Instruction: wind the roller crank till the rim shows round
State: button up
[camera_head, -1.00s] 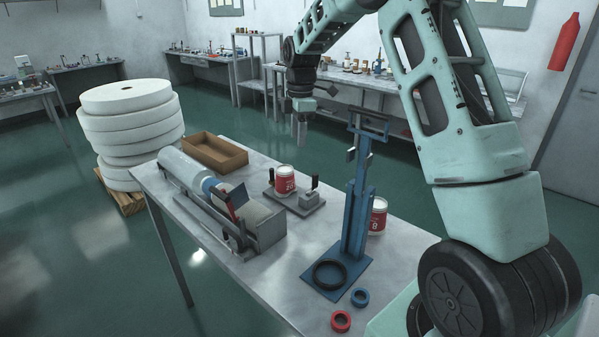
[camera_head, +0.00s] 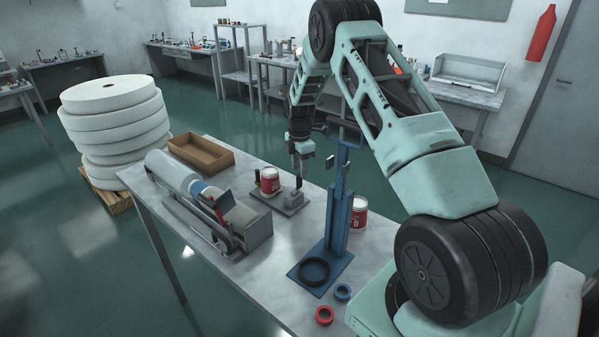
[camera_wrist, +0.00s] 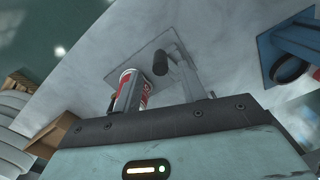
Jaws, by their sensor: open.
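A small grey rim roller (camera_head: 292,199) sits on a flat plate on the workbench, with an upright black-handled crank (camera_head: 299,184). A red and white paper cup (camera_head: 270,182) stands on the same plate, to the left of the crank. My gripper (camera_head: 302,172) is open and points down just above the roller, with nothing between its fingers. In the wrist view the black crank handle (camera_wrist: 160,63) and the cup (camera_wrist: 131,90) show close ahead of my gripper. The cup's rim is too small to judge its shape.
A blue press stand (camera_head: 341,215) with a black ring stands right of the roller, with a second red cup (camera_head: 359,214) behind it. A roll-fed machine (camera_head: 245,228) is at left, before an open brown box (camera_head: 201,153). Two small rings lie at the near edge.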

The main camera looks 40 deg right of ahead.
aim_at(300, 186)
jog(key=shift+f+p, duration=0.65)
jog(key=shift+f, duration=1.55)
grip_shut()
